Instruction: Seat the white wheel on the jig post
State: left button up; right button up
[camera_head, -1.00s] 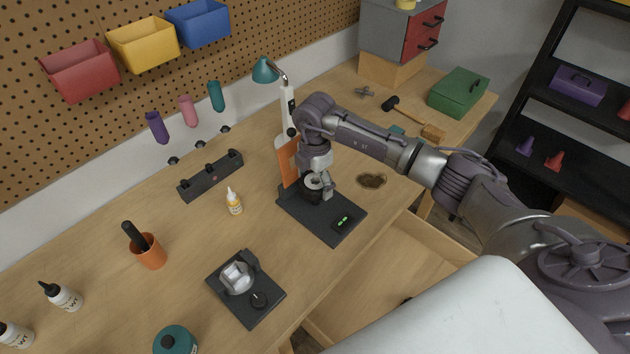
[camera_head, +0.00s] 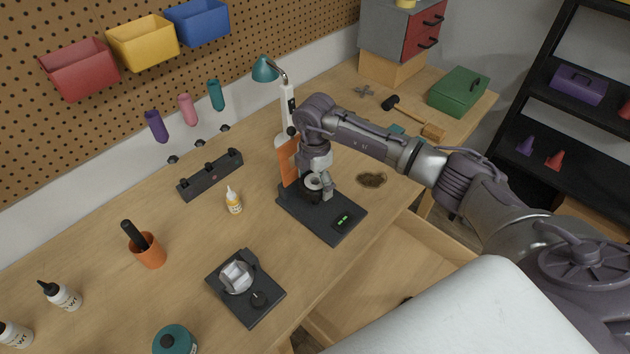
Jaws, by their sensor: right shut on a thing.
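The white wheel (camera_head: 313,182) with a dark tyre is low over the black jig base (camera_head: 318,221), near its back left part. My right gripper (camera_head: 321,185) points down and is shut on the wheel. The jig post is hidden by the wheel and gripper, so I cannot tell whether the wheel is around it. An orange upright plate (camera_head: 288,163) stands at the jig's back, and a small green display (camera_head: 343,220) is lit at its front right. My left gripper is not in view.
A black stand with a silver part (camera_head: 237,278) is at the front left. A brown stain (camera_head: 372,180) is to the right. An open drawer (camera_head: 391,265) juts out below the front edge.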

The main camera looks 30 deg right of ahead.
jog(key=shift+f+b, duration=1.35)
jog(key=shift+f, duration=0.65)
jog(key=shift+s, duration=0.1)
jog(key=o, duration=0.9)
jog(key=shift+o, duration=0.2)
jog(key=shift+r, duration=0.2)
jog(key=shift+w+r, duration=0.2)
jog(key=shift+r, duration=0.2)
notch_tip(320, 180, up, 11)
jog(key=shift+s, duration=0.25)
